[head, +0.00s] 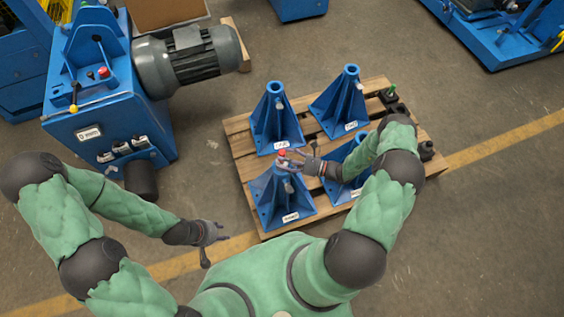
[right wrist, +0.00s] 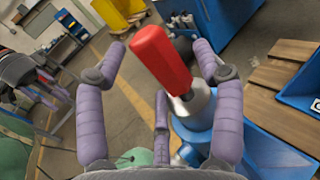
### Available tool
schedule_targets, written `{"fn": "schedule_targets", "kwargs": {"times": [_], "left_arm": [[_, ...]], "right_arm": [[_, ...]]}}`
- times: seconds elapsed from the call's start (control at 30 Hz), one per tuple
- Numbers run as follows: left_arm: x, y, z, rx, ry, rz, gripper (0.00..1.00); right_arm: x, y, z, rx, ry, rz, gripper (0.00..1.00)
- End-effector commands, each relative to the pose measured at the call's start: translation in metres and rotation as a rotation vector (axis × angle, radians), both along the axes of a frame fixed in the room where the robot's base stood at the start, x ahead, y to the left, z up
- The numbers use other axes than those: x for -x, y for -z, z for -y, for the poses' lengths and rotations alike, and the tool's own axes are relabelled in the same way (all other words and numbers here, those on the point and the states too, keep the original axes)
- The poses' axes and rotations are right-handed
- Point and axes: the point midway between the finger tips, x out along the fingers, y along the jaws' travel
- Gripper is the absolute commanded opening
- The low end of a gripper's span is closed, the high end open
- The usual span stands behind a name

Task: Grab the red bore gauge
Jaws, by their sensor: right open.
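The red bore gauge has a red handle that stands up from the top of the front-left blue stand (head: 283,195). It shows in the head view (head: 282,153) and large in the right wrist view (right wrist: 160,58), tilted there, above a grey metal collar. My right gripper (head: 296,160) is at the top of that stand, right by the gauge. In the right wrist view its purple fingers (right wrist: 160,75) are spread on both sides of the red handle, with gaps left and right. My left gripper (head: 210,240) is empty, low at the left over the floor, its fingers apart.
The wooden pallet (head: 240,142) carries several blue stands, one partly hidden by my right arm, and small dark parts at its right edge. A blue machine with a grey motor (head: 190,60) stands at the upper left. The floor right of the pallet is clear.

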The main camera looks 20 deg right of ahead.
Motion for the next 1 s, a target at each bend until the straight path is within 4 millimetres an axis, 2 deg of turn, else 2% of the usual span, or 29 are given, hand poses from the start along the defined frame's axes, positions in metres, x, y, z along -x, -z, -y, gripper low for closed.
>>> {"fn": "schedule_targets", "kwargs": {"times": [0.17, 0.4, 0.77, 0.87, 1.0], "left_arm": [[0.000, 0.000, 0.000, 0.000, 0.000, 0.000, 0.40], [0.000, 0.000, 0.000, 0.000, 0.000, 0.000, 0.40], [0.000, -0.002, 0.000, 0.000, 0.000, 0.000, 0.40], [0.000, -0.005, 0.000, 0.000, 0.000, 0.000, 0.40], [0.000, -0.014, 0.000, 0.000, 0.000, 0.000, 0.40]], "right_arm": [[0.000, 0.000, 0.000, 0.000, 0.000, 0.000, 0.68], [0.000, 0.000, 0.000, 0.000, 0.000, 0.000, 0.01], [0.000, -0.004, 0.001, -0.001, 0.000, 0.002, 0.00], [0.000, -0.011, 0.001, -0.001, 0.000, 0.002, 0.00], [-0.001, -0.033, 0.001, 0.000, 0.000, 0.004, 0.00]]}}
